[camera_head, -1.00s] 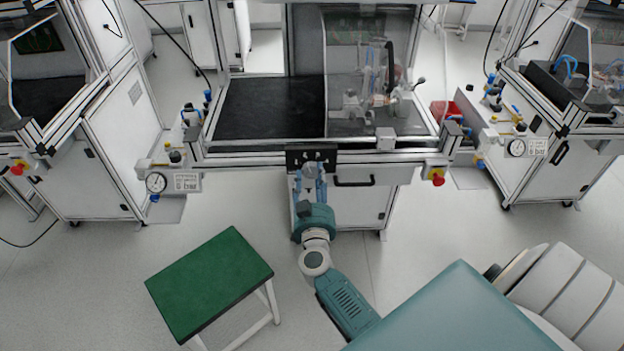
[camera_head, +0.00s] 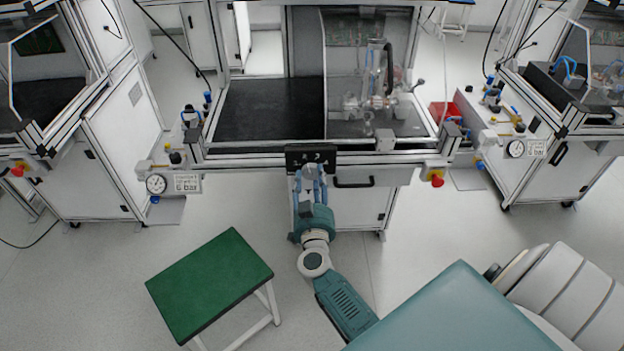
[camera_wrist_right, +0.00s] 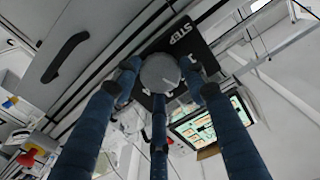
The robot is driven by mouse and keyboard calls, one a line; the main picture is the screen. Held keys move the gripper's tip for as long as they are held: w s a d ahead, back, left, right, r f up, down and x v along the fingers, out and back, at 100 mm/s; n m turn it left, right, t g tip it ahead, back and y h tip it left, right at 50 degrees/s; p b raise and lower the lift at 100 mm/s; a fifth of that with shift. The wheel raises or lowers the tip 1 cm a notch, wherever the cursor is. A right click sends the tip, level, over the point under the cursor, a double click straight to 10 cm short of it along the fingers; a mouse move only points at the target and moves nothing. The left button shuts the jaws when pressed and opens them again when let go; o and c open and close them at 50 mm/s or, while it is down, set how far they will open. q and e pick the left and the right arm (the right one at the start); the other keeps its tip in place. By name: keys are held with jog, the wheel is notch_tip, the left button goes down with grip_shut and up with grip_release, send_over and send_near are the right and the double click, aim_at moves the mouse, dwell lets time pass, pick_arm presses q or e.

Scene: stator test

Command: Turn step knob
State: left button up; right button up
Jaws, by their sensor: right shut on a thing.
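The step knob (camera_wrist_right: 160,73) is a round grey knob on a black panel (camera_wrist_right: 187,38) marked "STEP" in the right wrist view. In the head view the black panel (camera_head: 297,153) is on the front edge of the middle station, and the knob shows as a small grey disc (camera_head: 310,171). My right gripper (camera_head: 310,177) reaches up to it from below. Its blue fingers are shut around the knob; their tips sit at its rim in the right wrist view (camera_wrist_right: 160,80). My left gripper is not in view.
The middle station has a black worktop (camera_head: 265,108) and a clear guard. A drawer handle (camera_head: 354,183) lies just right of my gripper, and a red-yellow emergency stop (camera_head: 435,177) farther right. A green-topped stool (camera_head: 210,282) stands front left.

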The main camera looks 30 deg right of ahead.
jog(key=m, duration=0.3)
jog(key=shift+s+a+f+m+p, duration=0.1)
jog(key=shift+a+f+m+p, duration=0.2)
jog(key=shift+f, duration=0.1)
jog(key=shift+m, duration=1.9)
jog(key=o, duration=1.1)
jog(key=shift+o, duration=0.2)
jog(key=shift+w+r, duration=0.15)
jog(key=shift+w, duration=0.05)
jog(key=v, duration=0.7)
jog(key=shift+s+a, duration=0.2)
jog(key=shift+s, duration=0.1)
